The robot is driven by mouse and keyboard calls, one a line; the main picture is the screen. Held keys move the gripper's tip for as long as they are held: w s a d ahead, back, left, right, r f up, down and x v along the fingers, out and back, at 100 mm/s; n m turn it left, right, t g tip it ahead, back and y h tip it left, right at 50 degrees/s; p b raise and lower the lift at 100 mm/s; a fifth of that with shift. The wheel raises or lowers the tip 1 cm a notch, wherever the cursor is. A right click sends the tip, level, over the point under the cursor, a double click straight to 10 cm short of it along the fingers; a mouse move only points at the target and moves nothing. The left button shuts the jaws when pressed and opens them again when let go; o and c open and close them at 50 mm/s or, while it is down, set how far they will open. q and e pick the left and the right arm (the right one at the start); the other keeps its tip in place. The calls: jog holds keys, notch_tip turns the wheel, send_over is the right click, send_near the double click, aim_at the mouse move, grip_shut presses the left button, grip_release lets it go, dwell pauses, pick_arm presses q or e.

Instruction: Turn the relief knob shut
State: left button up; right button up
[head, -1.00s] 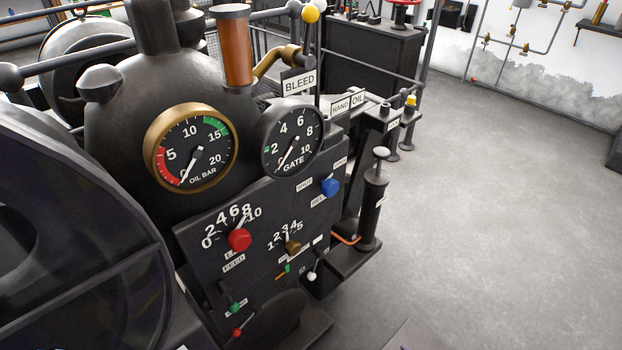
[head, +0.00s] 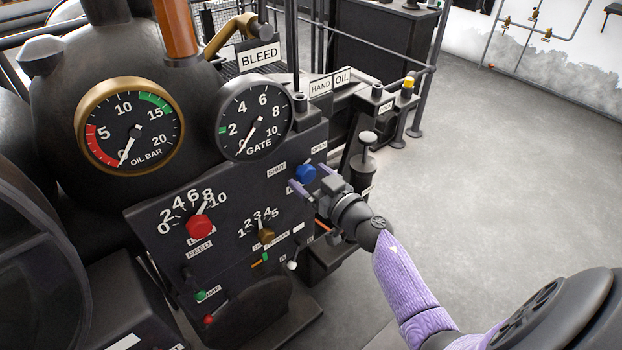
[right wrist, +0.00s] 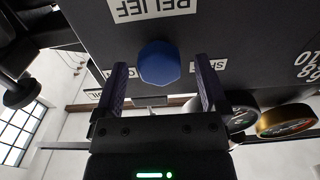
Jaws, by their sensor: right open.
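The blue relief knob (head: 306,173) sits at the upper right of the black control panel (head: 170,245), with SHUT and OPEN labels near it. In the right wrist view the knob (right wrist: 159,63) is ahead of the fingers, next to an upside-down RELIEF label (right wrist: 150,6). My right gripper (head: 309,182) is open, its two fingers pointing at the panel. In the wrist view its fingertips (right wrist: 159,72) lie either side of the knob's near part; whether they touch it I cannot tell. My left gripper is not in view.
A red feed knob (head: 200,226) and a brass knob (head: 266,236) are on the same panel, with small levers below. The OIL BAR gauge (head: 130,125) and GATE gauge (head: 253,118) stand above. A hand oil pump (head: 364,155) is behind my right gripper. Open floor lies to the right.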

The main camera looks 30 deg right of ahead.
jog(key=shift+c, duration=0.5)
jog(key=c, duration=0.7)
grip_shut()
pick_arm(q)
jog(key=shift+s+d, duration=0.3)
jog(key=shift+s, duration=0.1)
